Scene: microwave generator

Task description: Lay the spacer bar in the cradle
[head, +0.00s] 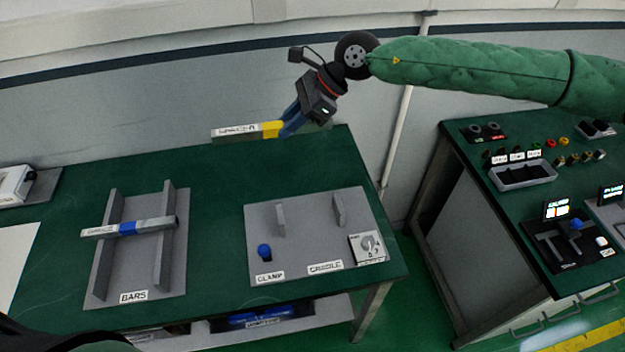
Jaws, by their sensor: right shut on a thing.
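My right gripper (289,126) reaches in from the upper right and is shut on a grey bar with a yellow band (238,133). It holds the bar roughly level, above the back of the table; its label is too small to read surely. The cradle (318,210) is a grey plate with two upright posts at the table's right, marked CRADLE, and nothing lies across its posts. A second grey bar with a blue band (152,226) lies across the two rails of the BARS rack (115,270). My left gripper is not in view.
A blue knob marked CLAMP (264,251) and a small dial panel (367,246) sit on the cradle plate's front part. A control console (470,130) stands to the right across a gap. The green table between rack and cradle (218,220) is clear.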

